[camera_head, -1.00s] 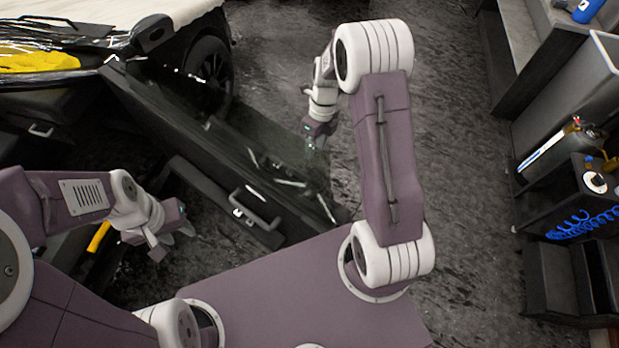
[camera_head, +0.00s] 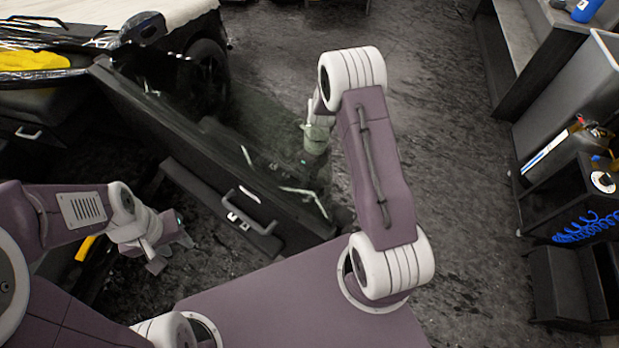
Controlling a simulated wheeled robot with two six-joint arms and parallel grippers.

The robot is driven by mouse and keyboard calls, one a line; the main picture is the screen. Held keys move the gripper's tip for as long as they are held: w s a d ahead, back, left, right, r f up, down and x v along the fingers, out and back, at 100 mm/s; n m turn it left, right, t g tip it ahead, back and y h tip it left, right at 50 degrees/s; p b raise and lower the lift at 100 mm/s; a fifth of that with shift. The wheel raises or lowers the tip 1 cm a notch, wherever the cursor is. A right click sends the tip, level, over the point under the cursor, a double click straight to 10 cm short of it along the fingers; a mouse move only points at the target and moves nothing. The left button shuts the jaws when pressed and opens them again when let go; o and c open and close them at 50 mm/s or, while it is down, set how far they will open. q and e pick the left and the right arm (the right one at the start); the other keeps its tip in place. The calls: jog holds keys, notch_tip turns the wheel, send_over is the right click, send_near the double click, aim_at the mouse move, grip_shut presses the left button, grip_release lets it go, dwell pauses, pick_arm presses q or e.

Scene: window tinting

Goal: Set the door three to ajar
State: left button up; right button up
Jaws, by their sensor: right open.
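A dark car door (camera_head: 205,150), which I take to be door three, stands swung out from the car, running from upper left to lower right. Its inner side with a grey pull handle (camera_head: 250,208) faces me. The clear window glass rises along its far edge. My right gripper (camera_head: 304,158) is on the far, outer side of the door, seen dimly through the glass, its fingers hard to make out; it is open. Whether it touches the door I cannot tell. My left gripper (camera_head: 172,252) is open and empty, low on the left, apart from the door.
The car body (camera_head: 140,10) with a wheel (camera_head: 207,75) fills the upper left. Shelves (camera_head: 590,185) with a blue coiled hose (camera_head: 588,228) line the right. Dark floor (camera_head: 450,130) between is free.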

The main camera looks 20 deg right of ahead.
jog(key=shift+s+a+f, duration=0.1)
jog(key=shift+s+f, duration=0.05)
jog(key=shift+f, duration=0.4)
grip_shut()
dwell(1.0)
